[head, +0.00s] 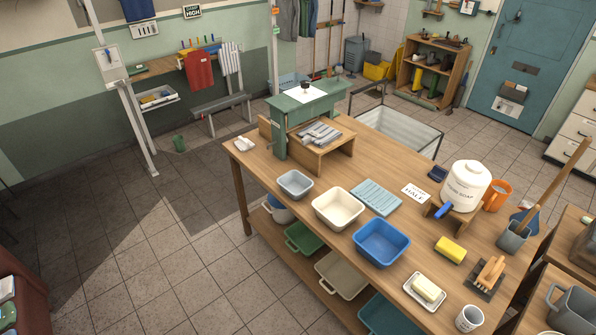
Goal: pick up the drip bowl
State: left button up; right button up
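Several bowls stand on the wooden table (268,172), and none has a readable label saying drip bowl. A small grey bowl (295,184) sits near the table's left edge. A larger cream basin (338,208) stands to its right and nearer. A blue basin (381,242) stands further right, near the front edge. All three look upright and empty. Neither of my grippers is in view.
A green press-like stand (303,106) is at the back left of the table. Tiled floor (190,265) is clear at left.

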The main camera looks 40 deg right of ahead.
aim_at(296, 185)
jog(key=i+z, duration=0.3)
jog(key=z, duration=0.15)
jog(key=i+j+z, duration=0.2)
jog(key=z, duration=0.25)
jog(key=i+j+z, duration=0.25)
jog(key=z, duration=0.2)
jog(key=i+j+z, duration=0.45)
jog(key=j+z, duration=0.3)
jog(key=z, duration=0.15)
